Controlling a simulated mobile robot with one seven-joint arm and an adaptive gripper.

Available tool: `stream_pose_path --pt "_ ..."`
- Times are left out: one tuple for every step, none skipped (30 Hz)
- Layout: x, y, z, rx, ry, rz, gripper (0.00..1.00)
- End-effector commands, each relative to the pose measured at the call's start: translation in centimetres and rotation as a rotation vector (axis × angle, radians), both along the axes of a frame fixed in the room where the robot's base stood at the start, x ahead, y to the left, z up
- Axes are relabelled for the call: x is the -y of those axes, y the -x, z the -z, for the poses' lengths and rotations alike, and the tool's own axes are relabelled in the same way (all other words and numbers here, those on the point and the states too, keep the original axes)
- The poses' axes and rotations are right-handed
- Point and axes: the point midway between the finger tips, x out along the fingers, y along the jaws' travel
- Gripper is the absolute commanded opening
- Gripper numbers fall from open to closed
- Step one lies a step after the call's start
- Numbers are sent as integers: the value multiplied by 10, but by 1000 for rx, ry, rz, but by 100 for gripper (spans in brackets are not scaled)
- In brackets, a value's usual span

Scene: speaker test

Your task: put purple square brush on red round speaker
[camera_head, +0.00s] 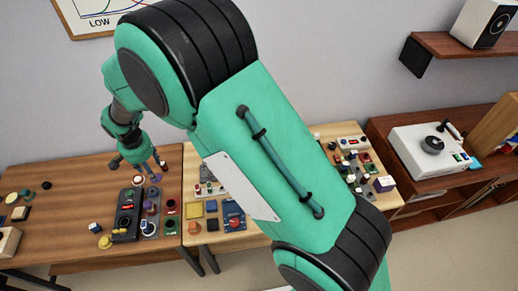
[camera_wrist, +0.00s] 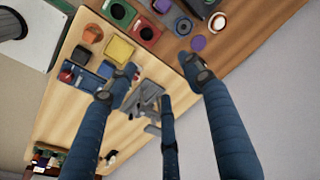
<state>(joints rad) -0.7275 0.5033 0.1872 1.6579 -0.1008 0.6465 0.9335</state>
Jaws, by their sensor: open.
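My gripper (camera_head: 139,164) is open above the right part of the left wooden table; its spread fingers also show in the wrist view (camera_wrist: 160,78), with nothing held between them. A flat purple piece (camera_wrist: 198,43) lies on the wood near one fingertip in the wrist view; it looks rounded, and I cannot tell whether it is the brush. Several small red round parts show, one on a blue box (camera_head: 234,221); I cannot tell which is the red round speaker.
A black control panel (camera_head: 126,215) stands on the left table (camera_head: 70,195) among several small parts. A yellow square (camera_wrist: 119,49) and an orange piece (camera_wrist: 92,33) lie on the lighter table. A white turntable (camera_head: 425,160) stands far right. My arm covers much of the middle.

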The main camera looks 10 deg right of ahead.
Motion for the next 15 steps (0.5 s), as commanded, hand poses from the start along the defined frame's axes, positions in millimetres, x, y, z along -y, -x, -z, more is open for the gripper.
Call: stream_pose_path --pt "17 -5 -21 11 -6 3 51" --pt "26 -6 -31 14 -7 1 51" --pt "38 -8 -44 19 -10 0 51" --pt "48 -9 -54 24 -12 -4 51" --pt "57 -10 -64 27 -12 -4 51" --pt "70 -11 -77 34 -14 -6 51" --pt "79 -11 -86 38 -16 -8 51" --pt "88 -11 -95 42 -17 -9 51" --pt "101 -10 -107 49 -18 -11 51" --pt "110 -10 -116 54 -19 -13 51" --pt "120 -9 -124 57 -20 -14 51" --pt "132 -7 -135 63 -21 -16 51" --pt "142 -5 -143 68 -22 -18 51" --pt "151 -4 -151 72 -22 -19 51" --pt "164 -2 -162 80 -24 -22 51"
